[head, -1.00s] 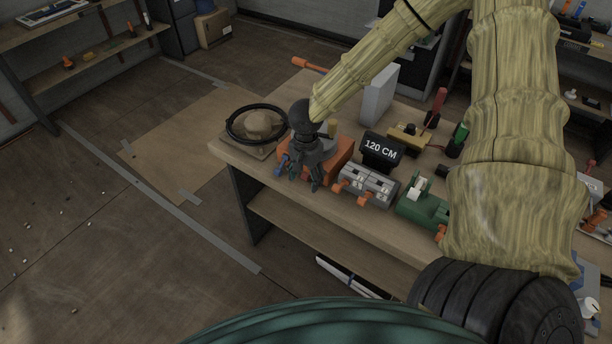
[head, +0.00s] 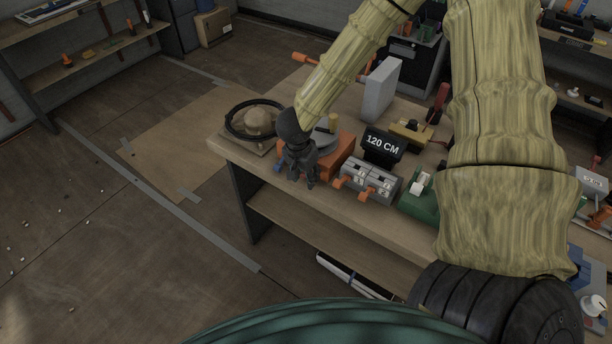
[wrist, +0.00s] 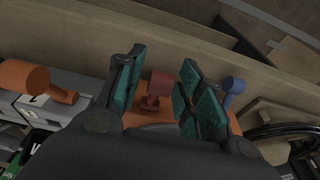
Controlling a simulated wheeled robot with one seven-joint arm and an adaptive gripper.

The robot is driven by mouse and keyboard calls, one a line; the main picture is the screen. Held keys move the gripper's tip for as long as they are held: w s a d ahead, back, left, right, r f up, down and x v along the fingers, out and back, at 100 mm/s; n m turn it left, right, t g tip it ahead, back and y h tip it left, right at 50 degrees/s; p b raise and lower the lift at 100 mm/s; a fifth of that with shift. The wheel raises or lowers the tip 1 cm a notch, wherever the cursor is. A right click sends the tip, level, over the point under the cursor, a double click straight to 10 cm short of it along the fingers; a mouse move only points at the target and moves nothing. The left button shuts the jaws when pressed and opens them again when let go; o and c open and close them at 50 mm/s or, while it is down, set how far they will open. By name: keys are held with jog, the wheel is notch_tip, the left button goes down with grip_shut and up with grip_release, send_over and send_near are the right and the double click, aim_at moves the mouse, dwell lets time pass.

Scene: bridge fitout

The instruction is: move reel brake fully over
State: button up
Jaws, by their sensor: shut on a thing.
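The orange reel unit (head: 338,160) with a grey drum on top stands near the bench's front edge. A red handle on a short stem shows at this unit in the wrist view (wrist: 159,84); I take it as the reel brake. My gripper (head: 302,183) points down at the front of the unit, and its teal-padded fingers (wrist: 160,98) are shut on the red handle, one on either side. In the head view the gripper hides the handle. A blue handle (wrist: 233,86) stands just right of the fingers in the wrist view; in the head view it is mostly hidden.
A grey block with orange levers (head: 371,180) sits close beside the unit, below a "120 CM" display (head: 382,147). A black cable coil (head: 256,120) lies on the other side. A tall grey panel (head: 381,90) stands behind.

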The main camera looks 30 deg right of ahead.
jog(key=f+h+b, duration=0.1)
jog(key=t+h+b, duration=0.1)
jog(key=b, duration=0.1)
jog(key=shift+a+f+h, duration=0.15)
jog(key=shift+f+h, duration=0.15)
jog(key=shift+f, duration=0.1)
jog(key=shift+f+t+h+b, duration=0.35)
jog(key=shift+h+b, duration=0.35)
jog(key=shift+h, duration=0.2)
jog(key=o, duration=1.1)
jog(key=shift+c, duration=0.2)
jog(key=v, duration=1.2)
jog(key=shift+s+a+f, duration=0.1)
jog(key=shift+f, duration=0.1)
